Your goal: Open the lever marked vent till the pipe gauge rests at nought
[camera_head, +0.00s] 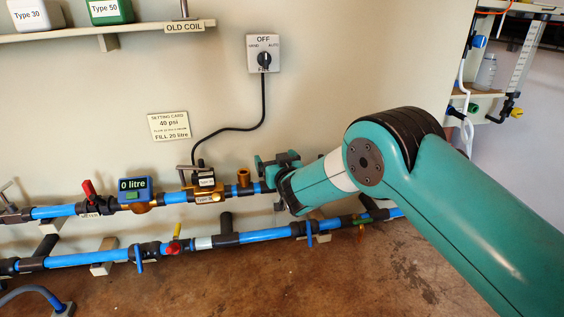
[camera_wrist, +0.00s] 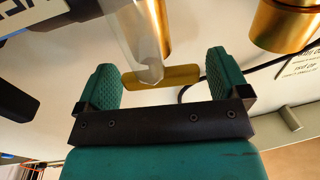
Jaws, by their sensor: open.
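My gripper (camera_head: 276,164) is at the upper pipe in the head view, in front of the wall. In the wrist view my gripper (camera_wrist: 160,88) has its two teal fingers apart. A yellow bar (camera_wrist: 165,76), which looks like a lever handle, lies between the fingers, with a gap at the right finger; contact at the left is unclear. A grey tapered piece and a brass stem stand just beyond it. The lever is hidden by my gripper in the head view. No pipe gauge can be made out.
The upper blue pipe (camera_head: 54,211) carries a red lever (camera_head: 89,190), a meter reading 0 litre (camera_head: 133,189) and a brass valve (camera_head: 207,196). The lower blue pipe (camera_head: 103,257) runs close below. A switch (camera_head: 263,54) and a setting card (camera_head: 169,125) are on the wall.

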